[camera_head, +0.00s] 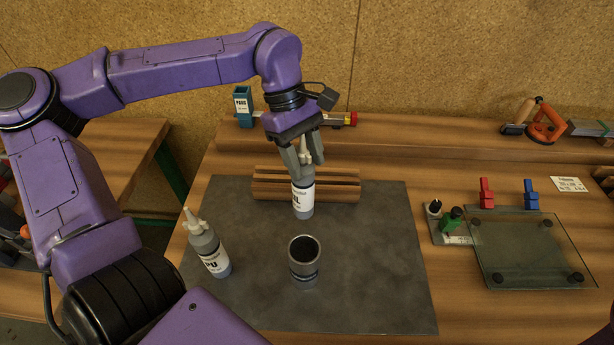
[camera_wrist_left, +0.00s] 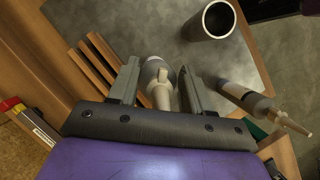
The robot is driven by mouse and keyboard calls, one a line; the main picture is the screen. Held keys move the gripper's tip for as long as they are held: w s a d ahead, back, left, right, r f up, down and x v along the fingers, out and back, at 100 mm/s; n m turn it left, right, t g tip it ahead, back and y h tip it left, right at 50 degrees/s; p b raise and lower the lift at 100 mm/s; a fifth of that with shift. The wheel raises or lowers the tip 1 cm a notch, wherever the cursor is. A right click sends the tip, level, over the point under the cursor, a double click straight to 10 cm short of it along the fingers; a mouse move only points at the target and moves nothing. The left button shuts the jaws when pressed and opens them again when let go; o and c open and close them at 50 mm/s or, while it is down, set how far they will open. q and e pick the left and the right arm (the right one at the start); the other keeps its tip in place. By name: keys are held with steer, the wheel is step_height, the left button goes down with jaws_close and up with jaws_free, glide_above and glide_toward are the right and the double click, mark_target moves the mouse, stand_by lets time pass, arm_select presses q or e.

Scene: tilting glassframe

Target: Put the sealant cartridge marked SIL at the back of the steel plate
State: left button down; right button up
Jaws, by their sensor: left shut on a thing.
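The cartridge with a white label ending in "L" (camera_head: 303,198) stands upright at the back of the grey steel plate (camera_head: 380,270), just in front of a slatted wooden block. The rest of its marking is hidden. My left gripper (camera_head: 303,164) is over it from above, shut on its upper part near the nozzle. In the left wrist view the cartridge (camera_wrist_left: 155,75) sits between the two fingers. Whether its base touches the plate is hard to tell. A second cartridge, marked PU (camera_head: 210,250), stands at the plate's left. My right gripper is not in view.
A dark open cup (camera_head: 304,262) stands mid-plate, in front of the held cartridge. The slatted wooden block (camera_head: 340,183) lies along the plate's back edge. A glass pane (camera_head: 530,250) with clamps is at the right. The plate's right part is clear.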

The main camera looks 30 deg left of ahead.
mark_target(311, 195)
arm_select(q)
step_height(311, 195, down, 5)
steer(key=shift+w+r+p, duration=0.15)
steer(key=shift+r+p, duration=0.05)
steer(key=shift+p, duration=0.15)
steer(key=shift+f, duration=0.15)
steer(key=shift+c, duration=2.4)
jaws_free()
steer(key=b+v, duration=0.1)
steer(key=v, duration=1.1)
